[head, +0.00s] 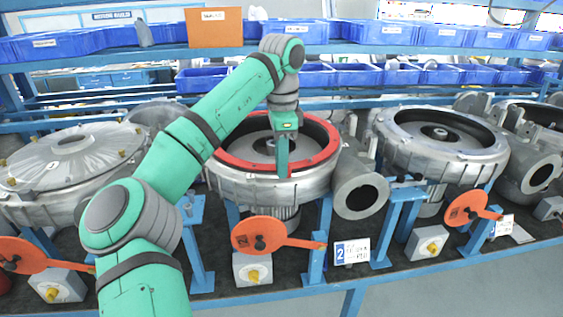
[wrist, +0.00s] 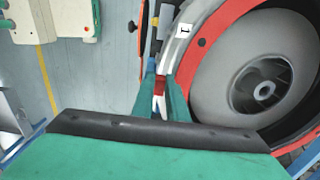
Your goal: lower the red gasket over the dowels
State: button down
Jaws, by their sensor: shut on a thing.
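The red gasket (head: 322,160) is a wide flat ring at the top of the middle grey blower housing (head: 265,188). My gripper (head: 283,168) points down at the ring's front edge and is shut on it. In the wrist view, a bit of red shows between my fingers (wrist: 164,98), and the gasket (wrist: 222,28) curves around the grey bowl with its dark hub. I cannot tell whether the gasket touches the rim or hangs just above it. A dark round spot shows on the red band; I cannot tell if it is a hole or a dowel. No dowels stand out clearly.
An open blower housing (head: 440,145) stands to the right and a covered one (head: 70,155) to the left. A grey outlet pipe (head: 358,185) sits close beside the middle housing. An orange lever (head: 262,235) is below its front. Blue bins (head: 380,32) line the shelves behind.

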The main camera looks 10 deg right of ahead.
dwell(0.3)
jog(key=c, duration=1.7)
grip_release()
jog(key=shift+f, duration=0.1)
jog(key=shift+o, duration=0.2)
notch_tip(320, 180, up, 11)
jog(key=shift+f, duration=0.1)
